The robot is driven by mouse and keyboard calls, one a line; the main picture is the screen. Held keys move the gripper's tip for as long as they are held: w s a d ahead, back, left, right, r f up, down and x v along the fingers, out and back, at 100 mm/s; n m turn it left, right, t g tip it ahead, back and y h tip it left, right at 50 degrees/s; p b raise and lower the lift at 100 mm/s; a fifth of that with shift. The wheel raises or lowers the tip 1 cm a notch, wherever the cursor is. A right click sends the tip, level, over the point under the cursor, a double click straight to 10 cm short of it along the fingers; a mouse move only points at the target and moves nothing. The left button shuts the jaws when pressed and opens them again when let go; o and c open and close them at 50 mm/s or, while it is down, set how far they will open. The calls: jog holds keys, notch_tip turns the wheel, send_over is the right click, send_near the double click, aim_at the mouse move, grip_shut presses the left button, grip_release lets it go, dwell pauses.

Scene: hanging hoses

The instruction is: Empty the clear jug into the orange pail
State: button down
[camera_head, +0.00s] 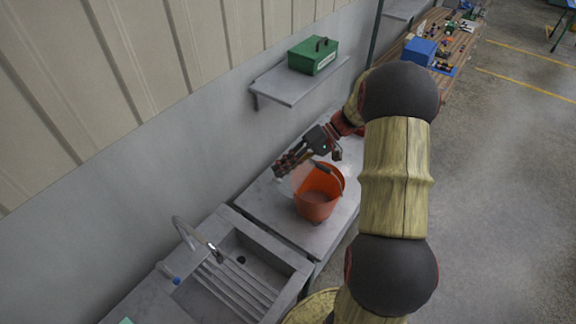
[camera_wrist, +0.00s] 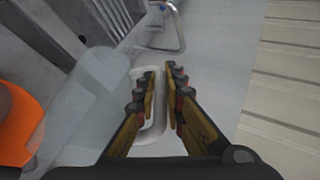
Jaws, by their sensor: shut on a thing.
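The orange pail (camera_head: 314,208) stands on the grey worktop, with its dark handle grip leaning at the upper right of its rim. My gripper (camera_head: 284,168) is at the pail's upper left in the head view, above the worktop. In the wrist view my gripper (camera_wrist: 161,80) is shut on the pale handle of the clear jug (camera_wrist: 92,85). The see-through body of the jug lies to the left of the fingers, on the side of the pail (camera_wrist: 18,125). In the head view the jug is very faint, so its exact tilt and contents cannot be told.
A grey sink (camera_head: 240,262) with a curved tap (camera_head: 196,238) adjoins the worktop (camera_head: 258,208) at lower left. A wall shelf (camera_head: 285,88) holds a green box (camera_head: 313,55) above. A wooden table (camera_head: 455,45) with a blue box (camera_head: 419,51) stands far right.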

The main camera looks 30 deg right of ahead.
jog(key=s+a+n+t+h+p, duration=0.1)
jog(key=s+a+n+h+p, duration=0.1)
jog(key=a+h, duration=0.8)
jog(key=s+a+p, duration=0.1)
jog(key=a+p, duration=0.1)
jog(key=a, duration=0.1)
jog(key=shift+s+a+f+t, duration=0.15)
jog(key=shift+a+f+t, duration=0.05)
jog(key=shift+t, duration=0.2)
jog(key=shift+a+f+h+p, duration=0.2)
jog(key=shift+a+h+p, duration=0.3)
jog(key=shift+p, duration=0.7)
jog(key=shift+s+d, duration=0.1)
